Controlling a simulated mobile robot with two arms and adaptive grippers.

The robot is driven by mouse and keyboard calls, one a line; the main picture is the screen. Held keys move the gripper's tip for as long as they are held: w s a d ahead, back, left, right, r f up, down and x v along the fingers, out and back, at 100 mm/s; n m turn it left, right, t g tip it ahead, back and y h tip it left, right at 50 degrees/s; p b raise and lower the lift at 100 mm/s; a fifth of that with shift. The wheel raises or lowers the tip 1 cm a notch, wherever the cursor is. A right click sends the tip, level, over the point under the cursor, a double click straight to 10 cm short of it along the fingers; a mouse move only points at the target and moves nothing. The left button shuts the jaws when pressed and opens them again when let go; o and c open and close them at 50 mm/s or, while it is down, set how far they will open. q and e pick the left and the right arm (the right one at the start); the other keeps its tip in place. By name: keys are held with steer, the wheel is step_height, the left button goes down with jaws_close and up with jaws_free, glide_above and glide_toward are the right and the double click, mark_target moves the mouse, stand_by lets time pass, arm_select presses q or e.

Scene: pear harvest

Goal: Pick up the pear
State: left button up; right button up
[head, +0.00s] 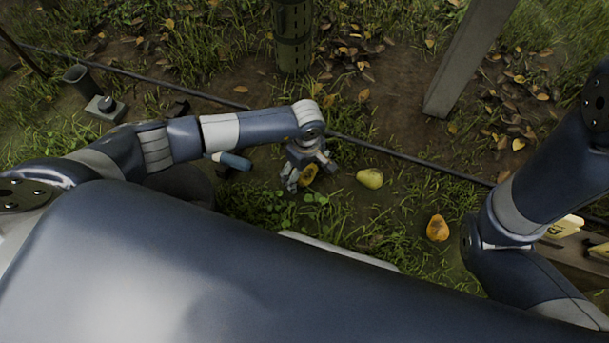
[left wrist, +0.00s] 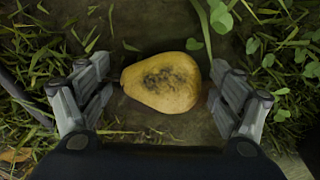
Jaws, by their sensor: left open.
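A yellow pear with a dark blotch (left wrist: 162,82) lies on bare soil between the open fingers of my left gripper (left wrist: 158,98) in the left wrist view. Its narrow end points left and its round end right, each close to a finger; I cannot tell whether they touch. In the head view the same pear (head: 308,174) shows partly behind my left gripper (head: 308,179), which points down at the ground. A greener pear (head: 370,178) lies to the right of it on the grass. An orange-brown pear (head: 437,228) lies further right. My right gripper is not seen.
A dark hose (head: 400,157) runs across the ground just beyond the pears. A grey post (head: 465,60) and a dark green cylinder (head: 293,38) stand further back. A yellow-labelled crate edge (head: 565,227) shows at the right, partly behind my right arm.

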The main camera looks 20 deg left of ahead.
arm_select(q)
steer(key=shift+r, duration=0.1)
steer(key=c, duration=1.2)
steer(key=shift+r, duration=0.1)
